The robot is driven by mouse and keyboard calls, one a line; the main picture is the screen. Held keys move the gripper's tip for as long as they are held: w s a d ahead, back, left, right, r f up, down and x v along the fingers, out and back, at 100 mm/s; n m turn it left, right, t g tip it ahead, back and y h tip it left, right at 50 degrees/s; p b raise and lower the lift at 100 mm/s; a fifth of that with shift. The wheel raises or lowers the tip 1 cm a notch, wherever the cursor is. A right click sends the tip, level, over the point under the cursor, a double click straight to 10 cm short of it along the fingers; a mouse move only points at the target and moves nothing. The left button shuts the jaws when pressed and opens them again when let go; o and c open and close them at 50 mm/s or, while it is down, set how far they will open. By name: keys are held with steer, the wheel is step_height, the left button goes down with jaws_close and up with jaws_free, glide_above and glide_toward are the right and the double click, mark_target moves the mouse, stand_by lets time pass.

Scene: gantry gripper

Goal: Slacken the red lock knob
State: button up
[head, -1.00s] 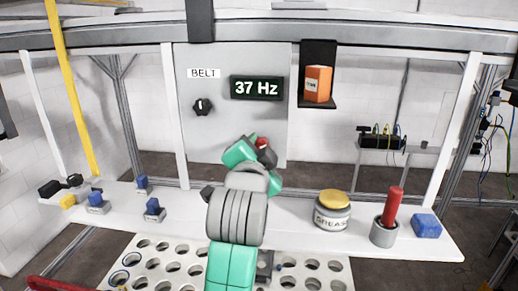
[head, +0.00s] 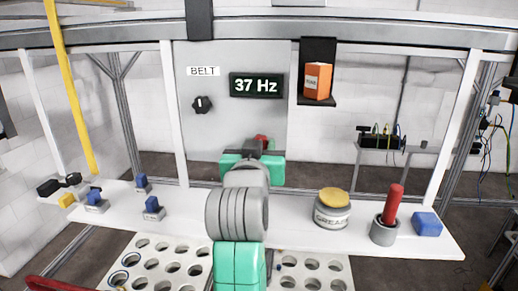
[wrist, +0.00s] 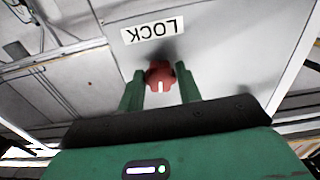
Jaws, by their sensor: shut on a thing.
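The red lock knob (wrist: 160,74) is on the pale panel, just beside a LOCK label (wrist: 155,31) that appears upside down in the wrist view. My gripper (wrist: 160,88) is shut on the knob, one green finger at each side of it. A pale mark shows on the knob's near face. In the head view my gripper (head: 262,147) is at the lower part of the panel (head: 225,130), and only a bit of red shows past it. The arm hides the rest of the knob and the LOCK label there.
A black BELT knob (head: 202,105) and a 37 Hz display (head: 256,86) are higher on the panel. An orange box (head: 318,82) stands on a black shelf. The white bench bears a grease tub (head: 333,210), a red-handled tool (head: 393,206) and small blue clamps (head: 152,206).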

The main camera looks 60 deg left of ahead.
steer(key=shift+n, duration=0.9)
steer(key=o, duration=1)
steer(key=b+v, duration=0.2)
steer(key=v, duration=0.6)
steer(key=shift+a, duration=0.1)
